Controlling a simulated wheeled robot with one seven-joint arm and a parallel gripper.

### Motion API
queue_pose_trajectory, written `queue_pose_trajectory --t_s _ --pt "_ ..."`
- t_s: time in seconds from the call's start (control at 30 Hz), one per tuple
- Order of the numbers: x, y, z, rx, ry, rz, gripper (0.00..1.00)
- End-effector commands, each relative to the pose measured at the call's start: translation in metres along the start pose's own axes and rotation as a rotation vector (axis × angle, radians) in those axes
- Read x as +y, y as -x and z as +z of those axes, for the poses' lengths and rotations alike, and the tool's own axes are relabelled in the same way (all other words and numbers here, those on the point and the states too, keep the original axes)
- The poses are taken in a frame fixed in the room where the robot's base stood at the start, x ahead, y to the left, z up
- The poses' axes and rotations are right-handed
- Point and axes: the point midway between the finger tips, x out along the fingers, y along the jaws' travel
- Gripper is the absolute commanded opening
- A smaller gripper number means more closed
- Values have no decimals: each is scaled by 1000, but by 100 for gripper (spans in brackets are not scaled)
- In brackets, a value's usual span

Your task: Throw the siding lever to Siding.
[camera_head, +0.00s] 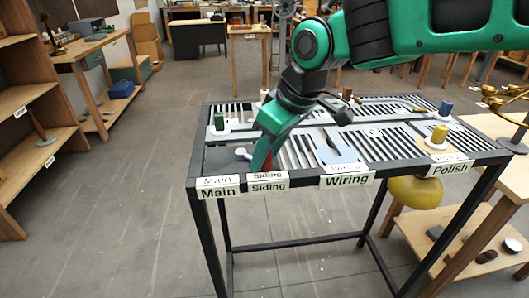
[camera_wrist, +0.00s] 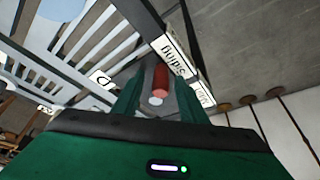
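The siding lever shows as a red handle (camera_wrist: 161,80) in the wrist view, between the two green fingers of my gripper (camera_wrist: 160,95). Gaps show on both sides of the handle, so the fingers look open around it and not closed on it. In the head view my gripper (camera_head: 262,158) points down at the front left of the rail table (camera_head: 300,182), just behind the Siding label (camera_head: 268,187). A little red of the handle (camera_head: 268,163) shows beside the fingers; the rest is hidden. The Main label (camera_head: 218,194) is to the left of Siding.
Wiring (camera_head: 346,181) and Polish (camera_head: 450,169) labels lie further right along the table's front edge. A green peg (camera_head: 219,121) stands behind my gripper to the left, and yellow (camera_head: 439,134) and blue (camera_head: 446,108) pegs stand at right. Floor in front is clear.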

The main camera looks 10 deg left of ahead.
Motion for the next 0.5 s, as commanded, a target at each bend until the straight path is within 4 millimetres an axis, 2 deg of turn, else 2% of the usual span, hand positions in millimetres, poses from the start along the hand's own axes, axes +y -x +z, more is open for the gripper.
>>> queue_pose_trajectory --t_s 0.27,0.37,0.5 --pt "0 5 0 0 0 0 39" --pt "-1 17 0 1 0 0 39" --pt "-1 43 0 1 1 1 39"
